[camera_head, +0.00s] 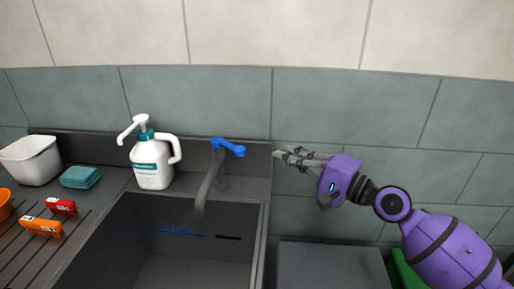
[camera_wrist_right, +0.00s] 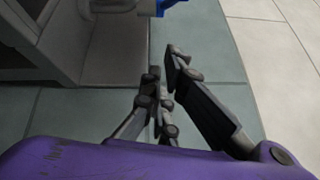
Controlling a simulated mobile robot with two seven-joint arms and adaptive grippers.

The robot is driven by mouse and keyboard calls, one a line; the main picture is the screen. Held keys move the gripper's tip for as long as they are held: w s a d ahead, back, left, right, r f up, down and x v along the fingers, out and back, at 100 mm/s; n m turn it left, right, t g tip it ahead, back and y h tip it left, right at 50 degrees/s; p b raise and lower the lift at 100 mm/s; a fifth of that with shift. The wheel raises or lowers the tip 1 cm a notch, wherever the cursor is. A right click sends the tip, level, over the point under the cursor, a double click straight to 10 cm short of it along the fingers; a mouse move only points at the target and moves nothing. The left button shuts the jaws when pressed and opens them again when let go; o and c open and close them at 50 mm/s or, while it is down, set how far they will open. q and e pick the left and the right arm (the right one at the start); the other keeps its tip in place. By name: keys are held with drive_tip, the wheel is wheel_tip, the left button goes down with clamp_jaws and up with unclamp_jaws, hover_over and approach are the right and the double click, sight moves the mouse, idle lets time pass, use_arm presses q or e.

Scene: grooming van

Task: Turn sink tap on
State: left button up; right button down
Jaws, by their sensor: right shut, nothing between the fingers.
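The sink tap (camera_head: 208,182) is a grey curved spout at the back right of the dark sink (camera_head: 133,207). Its blue lever (camera_head: 229,147) sits on top and points to the right. My right gripper (camera_head: 277,154) is shut and empty, just right of the blue lever and apart from it, at about the same height in the picture. In the right wrist view the shut fingers (camera_wrist_right: 163,62) show in the middle, with part of the blue lever (camera_wrist_right: 172,4) at the top edge. My left gripper is not in view.
A white pump bottle (camera_head: 153,163) stands left of the tap. A white tub (camera_head: 31,160), a teal sponge (camera_head: 81,177) and red and orange items (camera_head: 41,227) lie on the drainer. A tiled wall (camera_head: 330,110) stands behind. A grey surface (camera_head: 330,265) is below my right arm.

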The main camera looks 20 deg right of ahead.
sight(227, 146)
use_arm(q)
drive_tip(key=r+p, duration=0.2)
drive_tip(key=p, duration=0.1)
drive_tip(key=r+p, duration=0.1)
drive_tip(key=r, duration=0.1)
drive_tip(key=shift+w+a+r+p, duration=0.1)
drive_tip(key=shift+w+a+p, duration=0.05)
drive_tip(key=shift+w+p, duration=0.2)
use_arm(e)
drive_tip(key=w+a, duration=0.3)
drive_tip(key=a, duration=0.4)
drive_tip(key=shift+w+r, duration=0.25)
drive_tip(key=shift+r, duration=0.2)
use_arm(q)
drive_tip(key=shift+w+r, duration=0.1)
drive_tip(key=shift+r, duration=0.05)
